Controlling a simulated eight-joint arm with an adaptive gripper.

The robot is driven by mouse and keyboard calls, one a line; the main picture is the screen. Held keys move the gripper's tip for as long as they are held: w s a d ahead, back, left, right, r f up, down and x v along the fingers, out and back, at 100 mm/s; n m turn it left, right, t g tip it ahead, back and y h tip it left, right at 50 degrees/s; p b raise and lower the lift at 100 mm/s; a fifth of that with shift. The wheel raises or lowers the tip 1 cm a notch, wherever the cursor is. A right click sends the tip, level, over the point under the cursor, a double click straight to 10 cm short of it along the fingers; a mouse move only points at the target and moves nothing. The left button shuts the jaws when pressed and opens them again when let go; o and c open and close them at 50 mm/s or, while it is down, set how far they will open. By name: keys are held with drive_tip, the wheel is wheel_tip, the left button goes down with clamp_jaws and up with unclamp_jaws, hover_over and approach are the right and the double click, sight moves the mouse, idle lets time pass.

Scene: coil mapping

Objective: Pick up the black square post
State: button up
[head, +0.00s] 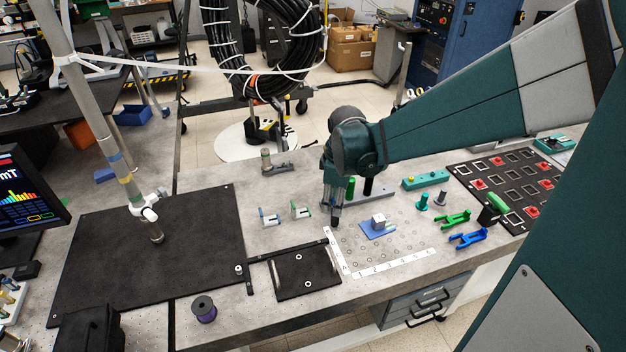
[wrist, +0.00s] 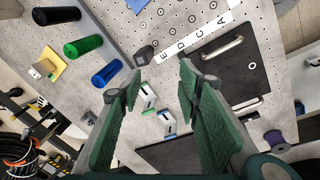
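The black square post (wrist: 144,53) shows in the wrist view as a small dark block with a square top. It stands on the grey table beside the lettered strip, just beyond my fingertips and nearer the left finger. My gripper (wrist: 160,70) is open, its two green fingers wide apart with nothing between them. In the head view my gripper (head: 335,197) points down behind the lettered strip's corner. A dark block, seemingly the post (head: 335,215), shows right under it. I cannot tell whether they touch there.
Black (wrist: 56,15), green (wrist: 84,47) and blue (wrist: 106,73) round posts stand close by. A black plate with handles (head: 305,276) lies in front.

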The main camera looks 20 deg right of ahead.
sight(335, 218)
drive_tip(key=w+f+n+p, duration=0.1)
drive_tip(key=w+d+f+n+g+p, duration=0.1)
drive_tip(key=f, duration=0.1)
drive_tip(key=w+d+f+n+p, duration=0.1)
drive_tip(key=w, duration=0.1)
drive_tip(key=shift+d+f, duration=0.15)
drive_tip(key=shift+d, duration=0.05)
drive_tip(key=shift+w+d+f+n+g+p, duration=0.15)
drive_tip(key=shift+w+f+n+g+p, duration=0.05)
drive_tip(key=shift+f+p, duration=0.2)
drive_tip(key=shift+w+d+f+n+g+p, duration=0.15)
drive_tip(key=shift+w+f+n+g+p, duration=0.1)
drive_tip(key=shift+f, duration=0.15)
drive_tip(key=shift+s+f, duration=0.1)
drive_tip(key=shift+f, duration=1.25)
drive_tip(key=shift+a+f+b, duration=0.2)
drive_tip(key=shift+f+b, duration=0.25)
drive_tip(key=shift+f, duration=2.15)
drive_tip(key=shift+c, duration=0.7)
drive_tip(key=c, duration=0.9)
